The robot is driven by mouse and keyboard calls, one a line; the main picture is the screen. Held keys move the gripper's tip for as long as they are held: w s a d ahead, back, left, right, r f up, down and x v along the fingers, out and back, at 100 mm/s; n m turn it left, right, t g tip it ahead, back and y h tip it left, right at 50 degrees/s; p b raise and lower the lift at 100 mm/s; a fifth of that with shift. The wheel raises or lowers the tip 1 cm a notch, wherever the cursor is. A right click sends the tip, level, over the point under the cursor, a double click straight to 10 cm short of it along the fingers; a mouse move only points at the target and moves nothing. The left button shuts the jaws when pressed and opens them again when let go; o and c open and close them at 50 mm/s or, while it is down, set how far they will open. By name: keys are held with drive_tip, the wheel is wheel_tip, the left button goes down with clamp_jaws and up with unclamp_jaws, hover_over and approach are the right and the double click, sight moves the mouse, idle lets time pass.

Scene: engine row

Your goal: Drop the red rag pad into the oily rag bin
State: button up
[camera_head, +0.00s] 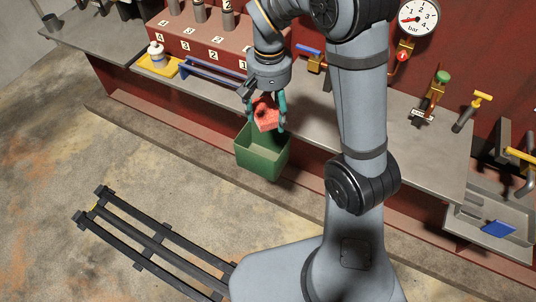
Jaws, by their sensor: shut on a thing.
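The red rag pad (266,117) is a small red block held between the teal fingers of my gripper (266,124). My gripper points down and is shut on the pad. Below it is a green open-topped bin (262,161), which I take to be the oily rag bin; it carries no label I can read. The pad appears over the bin's opening, near its back rim. From this view I cannot tell how high above the rim it is. Part of the bin's far side is hidden behind the pad and fingers.
A grey bench (315,112) runs behind the bin, with a red numbered block (203,52), a yellow tray (158,66) holding a white bottle (155,50), and valves (430,98). A grey tray (490,222) with a blue item sits right. Black rails (150,240) lie on the floor.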

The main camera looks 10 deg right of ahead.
drive_tip(key=w+d+f+m+b, duration=0.1)
drive_tip(key=w+f, duration=0.3)
drive_tip(key=f, duration=0.4)
drive_tip(key=w+d+f+m+b, duration=0.1)
drive_tip(key=w+f+b, duration=0.1)
drive_tip(key=f, duration=0.7)
drive_tip(key=shift+w, duration=0.9)
drive_tip(key=o, duration=1.4)
drive_tip(key=shift+d, duration=0.1)
wheel_tip(320, 180, up, 12)
drive_tip(key=shift+f, duration=0.1)
